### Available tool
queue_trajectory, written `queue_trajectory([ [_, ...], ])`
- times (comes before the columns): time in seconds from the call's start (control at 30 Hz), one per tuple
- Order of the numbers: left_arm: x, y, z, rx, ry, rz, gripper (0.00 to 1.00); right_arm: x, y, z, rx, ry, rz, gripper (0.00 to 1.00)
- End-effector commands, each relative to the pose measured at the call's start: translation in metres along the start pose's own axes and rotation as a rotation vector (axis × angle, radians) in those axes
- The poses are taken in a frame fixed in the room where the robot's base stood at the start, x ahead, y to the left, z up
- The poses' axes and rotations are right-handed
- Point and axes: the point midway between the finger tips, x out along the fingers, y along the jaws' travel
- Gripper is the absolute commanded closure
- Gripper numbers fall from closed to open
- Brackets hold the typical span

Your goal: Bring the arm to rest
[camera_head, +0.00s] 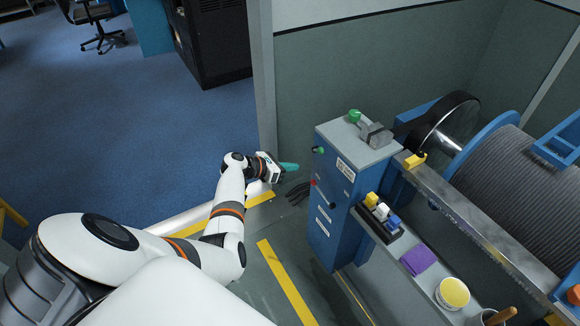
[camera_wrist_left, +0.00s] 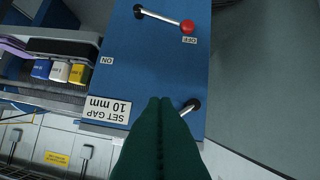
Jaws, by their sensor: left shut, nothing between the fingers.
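My left gripper (camera_head: 290,167) is shut and empty, its teal fingers pointing at the blue winch console (camera_head: 338,215). In the head view a small gap shows between the fingertips and the console's left edge. In the wrist view the shut fingers (camera_wrist_left: 160,105) overlap the console face (camera_wrist_left: 155,65), just beside a lever (camera_wrist_left: 190,107) whose outer end they hide. I cannot tell contact there. A second lever with a red knob (camera_wrist_left: 188,27) lies near the OFF label. The "SET GAP 10 mm" plate (camera_wrist_left: 107,109) appears upside down. My right gripper is out of view.
A cable drum (camera_head: 520,185) stands right of the console. A shelf holds yellow, white and blue blocks (camera_head: 382,211), a purple cloth (camera_head: 418,259) and a yellow-filled tub (camera_head: 453,293). Dark gloves-like things (camera_head: 298,192) lie below the gripper. A wall post (camera_head: 263,90) stands behind it. Floor at left is open.

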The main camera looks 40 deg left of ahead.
Motion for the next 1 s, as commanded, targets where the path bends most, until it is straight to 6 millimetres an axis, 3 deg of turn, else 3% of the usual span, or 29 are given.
queue_trajectory([
  [0.33, 0.001, 0.001, 0.003, 0.007, -0.007, 0.0, 1.0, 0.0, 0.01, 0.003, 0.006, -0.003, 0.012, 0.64],
  [0.47, 0.008, 0.01, 0.036, 0.095, -0.092, -0.002, 1.0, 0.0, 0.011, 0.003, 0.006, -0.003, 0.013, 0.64],
  [0.57, 0.014, 0.026, 0.093, 0.266, -0.237, 0.012, 1.0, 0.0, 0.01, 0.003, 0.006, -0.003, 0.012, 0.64],
  [0.73, 0.007, 0.067, 0.218, 0.706, -0.532, 0.127, 1.0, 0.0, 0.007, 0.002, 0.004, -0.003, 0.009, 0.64],
  [0.87, -0.018, 0.104, 0.308, 1.091, -0.713, 0.307, 1.0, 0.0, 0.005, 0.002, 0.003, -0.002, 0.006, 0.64],
  [1.0, -0.058, 0.152, 0.398, 1.538, -0.82, 0.592, 1.0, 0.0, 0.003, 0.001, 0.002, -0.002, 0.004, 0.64],
])
